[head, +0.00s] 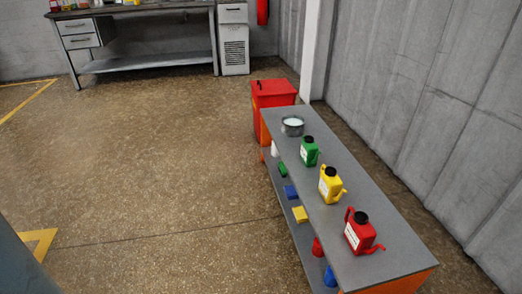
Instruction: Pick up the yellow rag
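A small flat yellow item (300,214), which looks like the folded yellow rag, lies at the open left edge of the lower shelf (303,240) of the bench. It is between a blue folded item (290,191) farther back and a red cup-like item (317,247) nearer. The top board partly overhangs the shelf and hides its right side. Neither of my grippers is in view.
On the bench top (335,160) stand a metal bowl (293,126), a green can (309,152), a yellow can (330,184) and a red can (360,232). A red bin (270,100) stands behind. Floor (150,160) left of the bench is clear.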

